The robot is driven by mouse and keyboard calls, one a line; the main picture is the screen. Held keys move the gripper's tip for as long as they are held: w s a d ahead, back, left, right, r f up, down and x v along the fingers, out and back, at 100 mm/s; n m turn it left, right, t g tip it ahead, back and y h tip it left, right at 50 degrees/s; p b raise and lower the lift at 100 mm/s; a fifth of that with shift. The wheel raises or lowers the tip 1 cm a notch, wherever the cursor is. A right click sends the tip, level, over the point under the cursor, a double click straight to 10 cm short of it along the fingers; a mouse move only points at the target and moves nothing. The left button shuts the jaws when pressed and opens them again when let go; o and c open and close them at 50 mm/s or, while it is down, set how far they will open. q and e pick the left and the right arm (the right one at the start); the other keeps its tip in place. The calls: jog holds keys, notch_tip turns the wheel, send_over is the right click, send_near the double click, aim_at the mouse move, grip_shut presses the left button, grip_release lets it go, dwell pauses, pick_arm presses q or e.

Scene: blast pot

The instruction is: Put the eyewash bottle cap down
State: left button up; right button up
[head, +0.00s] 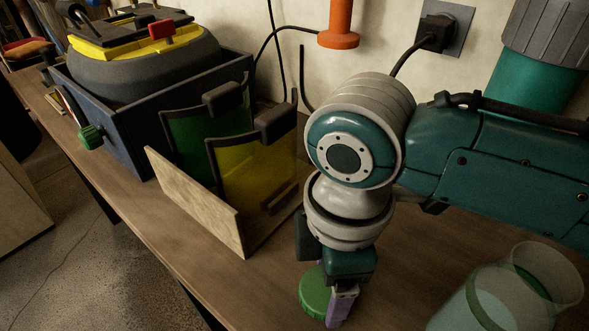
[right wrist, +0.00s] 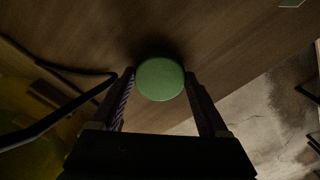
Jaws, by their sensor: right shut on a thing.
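The eyewash bottle cap (head: 315,291) is a round green cap low in the middle of the head view. My right gripper (head: 340,300) points down and is shut on it. In the right wrist view the cap (right wrist: 160,79) sits between the two fingertips of my right gripper (right wrist: 160,84), over the wooden bench top. I cannot tell whether the cap touches the bench. A clear bottle with green inside (head: 500,295) stands at the lower right of the head view, apart from the gripper. My left gripper is not in view.
A wooden rack (head: 195,205) with green and yellow visors stands left of my right arm. Behind it is a blue bin (head: 120,135) holding a grey pot with a yellow lid. The bench's front edge runs along the lower left. Some bare bench lies between rack and gripper.

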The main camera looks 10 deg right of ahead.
jog(key=shift+f, duration=0.1)
jog(key=o, duration=1.5)
notch_tip(320, 180, up, 12)
jog(key=p, duration=0.3)
